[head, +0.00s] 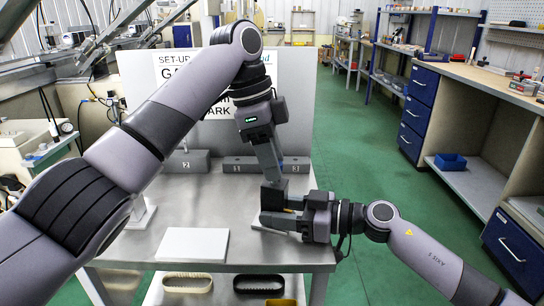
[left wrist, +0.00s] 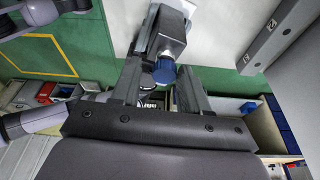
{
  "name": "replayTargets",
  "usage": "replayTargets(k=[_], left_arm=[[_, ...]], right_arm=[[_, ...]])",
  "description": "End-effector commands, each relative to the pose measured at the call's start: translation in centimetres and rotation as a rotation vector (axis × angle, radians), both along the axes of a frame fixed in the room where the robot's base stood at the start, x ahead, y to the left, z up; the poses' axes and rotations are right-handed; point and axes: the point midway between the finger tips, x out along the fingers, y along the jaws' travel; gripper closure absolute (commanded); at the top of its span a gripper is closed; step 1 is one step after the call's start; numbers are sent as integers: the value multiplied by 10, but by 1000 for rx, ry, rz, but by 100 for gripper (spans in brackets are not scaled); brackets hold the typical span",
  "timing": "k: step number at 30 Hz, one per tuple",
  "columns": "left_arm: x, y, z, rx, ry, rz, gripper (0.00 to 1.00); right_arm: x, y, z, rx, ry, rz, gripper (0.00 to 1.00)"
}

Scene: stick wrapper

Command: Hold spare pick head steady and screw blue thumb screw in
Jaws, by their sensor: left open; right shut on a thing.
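My left gripper (head: 271,178) points down over the table's right part, just above my right gripper (head: 282,210), which reaches in from the right. In the left wrist view, the blue thumb screw (left wrist: 165,73) sits at the end of a dark grey block (left wrist: 173,38), which looks like the spare pick head. The screw lies between the open fingers of my left gripper (left wrist: 160,84); I cannot tell whether either finger touches it. My right gripper is shut on a dark piece, apparently the pick head, mostly hidden by the grippers in the head view.
A white pad (head: 193,245) lies on the metal table (head: 150,250), left of the grippers. Grey numbered blocks (head: 186,161) stand along the back before a sign panel (head: 135,75). A cream tray (head: 187,283) and a black tray (head: 258,284) are below the front edge.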

Motion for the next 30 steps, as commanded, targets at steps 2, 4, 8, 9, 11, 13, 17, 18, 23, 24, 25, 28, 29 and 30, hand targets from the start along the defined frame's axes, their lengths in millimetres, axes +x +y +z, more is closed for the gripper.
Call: replayTargets(k=[2,4,8,9,11,13,17,18,23,24,25,28,29,30], left_arm=[[0,0,0,-2,0,77,55],[0,0,0,-2,0,148,55],[0,0,0,-2,-1,285,55],[0,0,0,-1,-1,329,55],[0,0,0,-2,-1,395,55],[0,0,0,-1,-1,470,55],[0,0,0,-1,-1,618,55],[0,0,0,0,-1,664,55],[0,0,0,0,-1,854,55],[0,0,0,0,0,901,55],[0,-1,0,0,-1,938,55],[-1,-1,0,0,0,1061,55],[-1,-1,0,1,-1,1099,55],[0,-1,0,1,-1,1149,55]], right_arm=[[-1,1,1,2,-1,2,70],[-1,1,1,2,-1,2,70],[-1,1,1,2,-1,3,70],[-1,1,1,3,-2,3,70],[-1,1,2,3,-2,3,70],[-1,1,2,3,-2,3,70],[-1,1,2,4,-2,3,70],[-1,1,2,4,-2,3,70],[-1,1,2,4,-2,3,70],[-1,1,2,3,-3,3,70],[-1,1,2,3,-3,3,70],[-1,1,3,4,-3,3,70],[-1,1,3,4,-3,3,70],[0,1,3,4,-3,2,70]])
